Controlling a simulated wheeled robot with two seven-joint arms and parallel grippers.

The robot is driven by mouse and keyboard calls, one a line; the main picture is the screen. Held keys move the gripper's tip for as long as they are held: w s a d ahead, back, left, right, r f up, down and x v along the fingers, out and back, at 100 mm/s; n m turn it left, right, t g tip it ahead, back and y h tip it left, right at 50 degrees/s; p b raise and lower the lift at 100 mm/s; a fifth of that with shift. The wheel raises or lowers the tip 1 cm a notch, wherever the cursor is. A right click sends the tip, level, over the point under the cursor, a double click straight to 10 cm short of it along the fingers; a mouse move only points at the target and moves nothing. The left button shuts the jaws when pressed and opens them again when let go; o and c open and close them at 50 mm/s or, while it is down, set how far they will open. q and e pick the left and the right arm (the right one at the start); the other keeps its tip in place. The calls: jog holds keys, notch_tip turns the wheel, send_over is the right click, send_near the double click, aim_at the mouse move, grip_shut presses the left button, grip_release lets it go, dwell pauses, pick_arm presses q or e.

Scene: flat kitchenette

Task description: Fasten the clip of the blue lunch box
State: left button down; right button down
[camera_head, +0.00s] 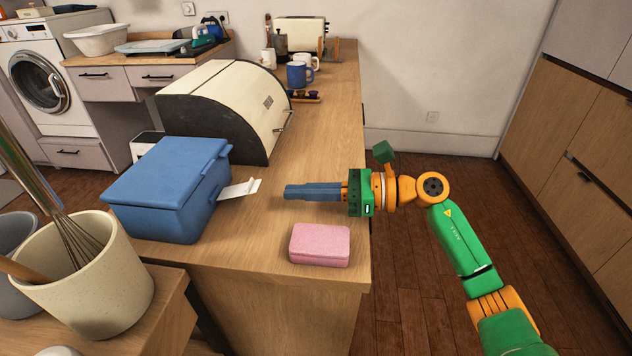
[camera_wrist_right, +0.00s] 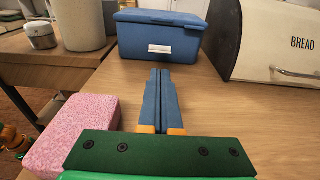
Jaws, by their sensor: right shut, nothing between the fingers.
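The blue lunch box (camera_head: 165,195) stands on the wooden counter with its lid down. Its white clip (camera_head: 240,188) sticks outward from the side facing my right gripper, angled away from the wall of the box. In the right wrist view the box (camera_wrist_right: 135,38) is straight ahead, and the clip (camera_wrist_right: 160,48) shows as a short white bar on its front. My right gripper (camera_head: 287,191) is shut and empty, pointing at the clip with a gap between. Its fingers (camera_wrist_right: 160,72) are pressed together. My left gripper is not in view.
A pink sponge-like block (camera_head: 320,244) lies near the counter's front edge, beside my right gripper. A bread box (camera_head: 225,105) stands behind the lunch box. A utensil crock (camera_head: 95,275) stands at the lower left. Mugs (camera_head: 300,75) are farther back. The counter before the clip is clear.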

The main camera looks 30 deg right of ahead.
aim_at(238, 188)
jog(key=shift+p+x, duration=0.5)
jog(key=shift+x, duration=1.75)
